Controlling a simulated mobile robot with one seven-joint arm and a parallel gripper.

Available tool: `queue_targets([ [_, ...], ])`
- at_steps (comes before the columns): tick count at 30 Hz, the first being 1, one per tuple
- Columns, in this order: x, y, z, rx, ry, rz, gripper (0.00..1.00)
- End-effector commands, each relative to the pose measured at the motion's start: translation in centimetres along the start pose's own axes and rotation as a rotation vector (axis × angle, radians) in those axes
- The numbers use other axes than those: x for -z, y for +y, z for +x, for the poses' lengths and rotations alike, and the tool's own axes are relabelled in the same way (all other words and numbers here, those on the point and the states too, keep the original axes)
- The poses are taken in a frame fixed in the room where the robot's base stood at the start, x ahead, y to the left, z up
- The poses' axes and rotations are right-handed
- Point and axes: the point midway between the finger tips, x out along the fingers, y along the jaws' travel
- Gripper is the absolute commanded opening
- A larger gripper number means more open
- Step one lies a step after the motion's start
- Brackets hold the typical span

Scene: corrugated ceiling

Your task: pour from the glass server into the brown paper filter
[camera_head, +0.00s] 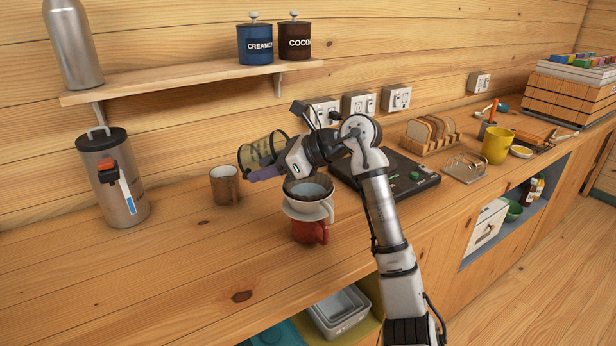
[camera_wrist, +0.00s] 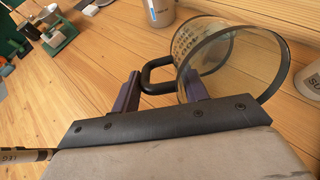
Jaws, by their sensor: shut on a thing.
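My gripper (camera_head: 268,172) is shut on the black handle of the glass server (camera_head: 257,152). It holds the server in the air, tipped well over. In the wrist view, the server (camera_wrist: 228,62) shows clear walls, a dark rim and printed marks, with its handle (camera_wrist: 158,76) between the fingers of my gripper (camera_wrist: 162,90). The filter is just below and right of my gripper in the head view. I cannot tell whether liquid is leaving the server.
A brown mug (camera_head: 224,185) stands left of the dripper. A black scale-like plate (camera_head: 412,182) lies behind my arm. A steel canister (camera_head: 115,180) stands at left under the shelf (camera_head: 190,79). A toast rack (camera_head: 432,133) and yellow mug (camera_head: 497,146) stand right. The front left counter is clear.

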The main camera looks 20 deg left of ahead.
Motion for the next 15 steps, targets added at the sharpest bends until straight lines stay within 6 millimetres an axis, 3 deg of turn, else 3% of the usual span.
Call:
queue_targets([
  [5,0.1,-0.1,0.5,0.002,0.167,-0.004,0.00],
  [15,-1.6,-0.1,0.6,-0.001,0.444,-0.004,0.00],
])
